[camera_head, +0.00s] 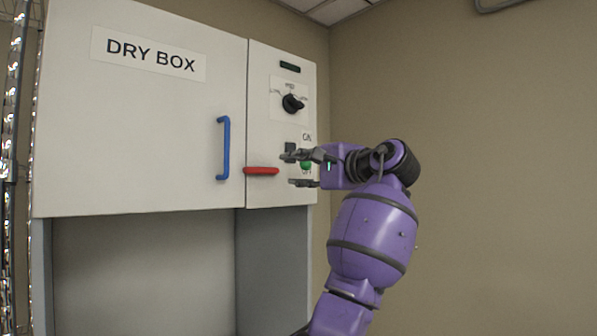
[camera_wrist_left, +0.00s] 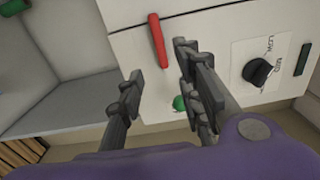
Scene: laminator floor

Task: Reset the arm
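My left gripper (camera_head: 291,170) is at the end of my purple arm, in front of the dry box's right-hand control panel (camera_head: 262,110). Its two dark fingers are apart, with nothing visible between them; the wrist view also shows the gap between the fingers (camera_wrist_left: 158,68). A green button (camera_head: 306,165) on the panel is partly covered by the gripper. It also shows just beyond the fingers in the wrist view (camera_wrist_left: 179,102). I cannot tell whether the fingers touch the panel. My right gripper is in neither view.
The white dry box (camera_head: 130,130) has a blue vertical handle (camera_head: 224,148). A red handle (camera_head: 261,171) sticks out left of my fingertips. A black knob (camera_head: 292,103) is above the gripper. A wire rack (camera_head: 13,90) stands at far left. Free room lies right of the arm.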

